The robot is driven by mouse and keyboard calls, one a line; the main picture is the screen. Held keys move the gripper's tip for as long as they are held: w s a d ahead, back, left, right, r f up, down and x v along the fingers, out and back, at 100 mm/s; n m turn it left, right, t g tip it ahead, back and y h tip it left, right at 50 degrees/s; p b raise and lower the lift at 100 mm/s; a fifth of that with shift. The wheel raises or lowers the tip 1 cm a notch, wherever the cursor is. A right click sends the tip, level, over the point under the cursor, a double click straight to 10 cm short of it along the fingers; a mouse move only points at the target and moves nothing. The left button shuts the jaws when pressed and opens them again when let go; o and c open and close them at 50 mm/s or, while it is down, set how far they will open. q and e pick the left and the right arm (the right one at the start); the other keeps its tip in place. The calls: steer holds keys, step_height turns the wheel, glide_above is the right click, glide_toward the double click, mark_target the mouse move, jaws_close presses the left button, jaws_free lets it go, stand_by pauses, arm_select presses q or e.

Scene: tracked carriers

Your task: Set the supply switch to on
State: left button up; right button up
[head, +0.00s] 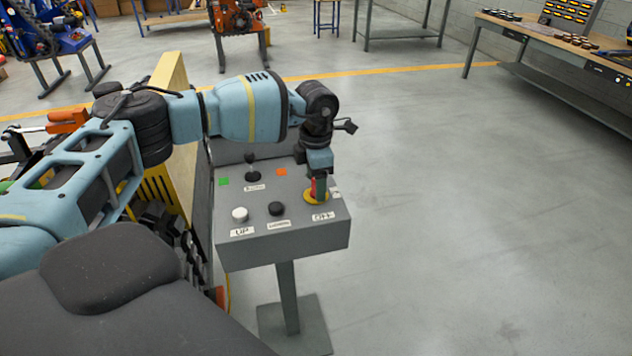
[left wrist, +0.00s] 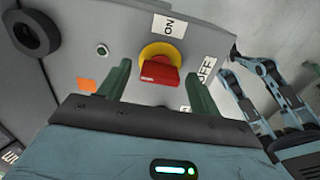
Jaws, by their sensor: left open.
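The supply switch shows in the left wrist view as a red handle (left wrist: 160,71) on a round yellow plate (left wrist: 157,50). An ON label (left wrist: 168,26) lies beyond it and an OFF label (left wrist: 205,75) to its right. I cannot tell for sure which label the handle points to. My left gripper (left wrist: 158,80) is open, with one green finger on each side of the handle; contact is unclear. In the head view, my left gripper (head: 319,188) points down at the switch, over the yellow plate (head: 312,197), and hides much of it. My right gripper is not seen.
The grey control box (head: 300,243) stands on a post. It carries a white button (head: 240,214), a black button (head: 276,208), a black lever (head: 252,170) and green and orange patches. Open floor lies to the right; a workbench (head: 560,45) stands far right.

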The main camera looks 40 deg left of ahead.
arm_select(q)
steer(key=shift+f, duration=0.4)
steer(key=shift+c, duration=0.3)
steer(key=c, duration=0.9)
